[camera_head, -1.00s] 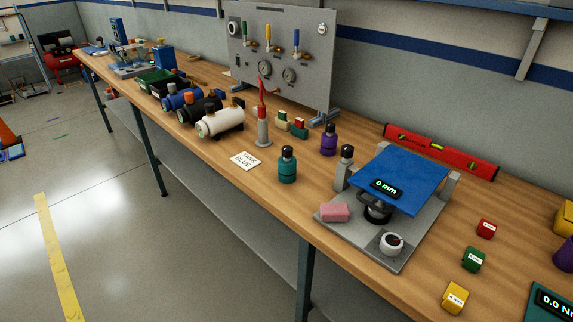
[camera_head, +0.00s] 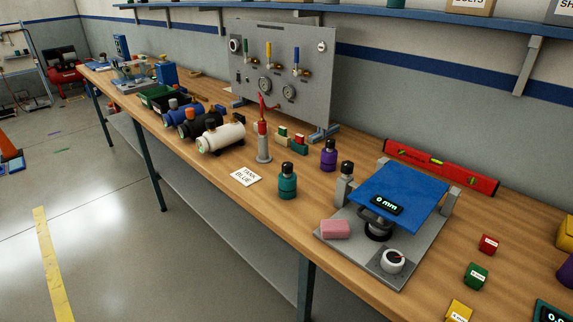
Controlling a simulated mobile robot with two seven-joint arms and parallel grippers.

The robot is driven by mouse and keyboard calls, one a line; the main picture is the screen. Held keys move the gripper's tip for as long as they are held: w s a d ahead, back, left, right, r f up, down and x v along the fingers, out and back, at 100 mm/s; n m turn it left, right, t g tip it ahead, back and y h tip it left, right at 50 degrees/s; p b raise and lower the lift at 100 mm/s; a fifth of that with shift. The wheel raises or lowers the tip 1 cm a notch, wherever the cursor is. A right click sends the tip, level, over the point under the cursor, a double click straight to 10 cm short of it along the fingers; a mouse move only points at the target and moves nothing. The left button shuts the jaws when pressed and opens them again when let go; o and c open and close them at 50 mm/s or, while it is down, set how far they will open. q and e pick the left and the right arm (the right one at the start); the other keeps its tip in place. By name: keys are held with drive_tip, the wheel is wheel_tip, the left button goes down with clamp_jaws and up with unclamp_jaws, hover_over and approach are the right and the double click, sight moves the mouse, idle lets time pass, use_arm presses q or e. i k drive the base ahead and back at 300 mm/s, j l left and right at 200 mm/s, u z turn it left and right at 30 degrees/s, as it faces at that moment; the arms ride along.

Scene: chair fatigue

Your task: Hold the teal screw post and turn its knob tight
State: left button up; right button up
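The teal screw post (camera_head: 287,182) stands upright on the wooden bench, left of the grey test fixture. It has a dark knob (camera_head: 287,167) on top. How tight the knob sits cannot be told from here. A similar purple post (camera_head: 328,156) with a dark top stands behind it to the right. Neither of my grippers shows in the head view.
A fixture (camera_head: 405,265) with a blue plate (camera_head: 402,188) reading 0 mm and a pink block (camera_head: 335,229) stands to the right. Bench (camera_head: 310,210) just around the teal post is clear.

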sight(288, 167)
drive_tip(key=i+j+z, duration=0.1)
drive_tip(key=z, duration=0.55)
drive_tip(key=i+j+z, duration=0.1)
drive_tip(key=j+z, duration=0.5)
drive_tip(key=j, duration=0.15)
drive_tip(key=i+j+z, duration=0.1)
drive_tip(key=j, duration=0.35)
drive_tip(key=j+z, duration=0.1)
drive_tip(key=j, duration=0.35)
